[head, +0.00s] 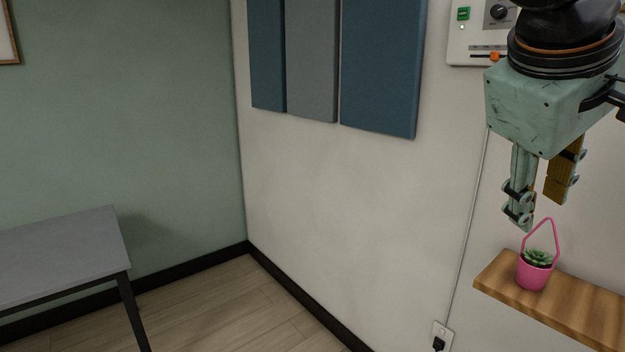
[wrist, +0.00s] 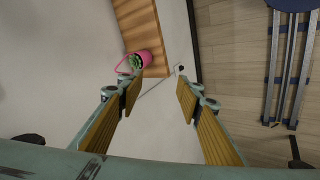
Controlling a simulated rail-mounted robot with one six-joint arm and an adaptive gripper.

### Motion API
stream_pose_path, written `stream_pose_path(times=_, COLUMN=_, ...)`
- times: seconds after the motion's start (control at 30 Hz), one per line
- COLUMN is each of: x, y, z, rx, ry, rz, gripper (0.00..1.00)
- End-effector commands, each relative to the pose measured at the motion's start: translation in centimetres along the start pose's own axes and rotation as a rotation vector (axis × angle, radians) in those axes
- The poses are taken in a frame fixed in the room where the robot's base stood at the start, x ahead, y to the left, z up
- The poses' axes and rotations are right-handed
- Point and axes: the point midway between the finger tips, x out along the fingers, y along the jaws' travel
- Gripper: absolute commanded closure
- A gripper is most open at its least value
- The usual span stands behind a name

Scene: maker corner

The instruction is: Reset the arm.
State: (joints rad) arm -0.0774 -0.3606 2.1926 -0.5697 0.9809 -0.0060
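My gripper (head: 541,200) hangs at the right of the head view, pointing down, above a wooden wall shelf (head: 560,305). Its two fingers, with wooden-looking pads, are spread apart with nothing between them. The wrist view also shows my gripper (wrist: 158,92) open and empty. A pink pot (head: 534,274) with a green succulent and a tall pink handle stands upright on the shelf, below the fingers. In the wrist view the pot (wrist: 145,58) is beyond the left fingertip, apart from the pads as far as I can tell.
A white control box (head: 480,32) with a dial and orange slider is on the wall beside my arm. A cable runs down to an outlet (head: 441,337). Wall panels (head: 380,65) hang left of it. A grey table (head: 60,258) stands far left.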

Motion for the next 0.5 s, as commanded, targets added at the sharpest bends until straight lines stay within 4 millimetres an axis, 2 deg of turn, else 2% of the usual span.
stream_pose_path(times=0.03, x=0.0, y=-1.3, z=1.3, rx=0.025, ry=0.0, rz=-0.031, gripper=0.67)
stream_pose_path(times=0.2, x=0.2, y=-6.1, z=5.1, rx=0.112, ry=-0.003, rz=-0.139, gripper=0.67)
stream_pose_path(times=0.5, x=-0.1, y=-14.4, z=10.6, rx=0.275, ry=-0.006, rz=-0.321, gripper=0.67)
